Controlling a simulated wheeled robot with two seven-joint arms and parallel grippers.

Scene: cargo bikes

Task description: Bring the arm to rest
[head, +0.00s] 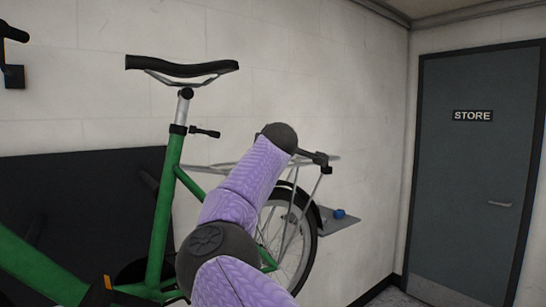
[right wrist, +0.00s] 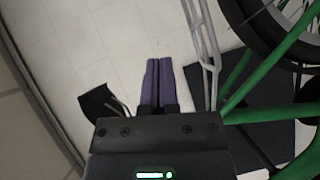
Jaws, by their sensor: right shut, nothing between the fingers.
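My right arm (head: 245,190), purple with dark joints, is raised across the middle of the head view, in front of the rear of a green bike (head: 165,210). My right gripper (right wrist: 157,62) shows in the right wrist view with its two purple fingers together and nothing between them. My left gripper is in neither view.
The bike's black saddle (head: 182,67) stands high at left, and its rear wheel (head: 292,240) is partly behind my arm. A small shelf (head: 345,222) holds a blue item (head: 339,213). A dark panel (head: 70,190) is against the wall. A grey STORE door (head: 470,170) is at right.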

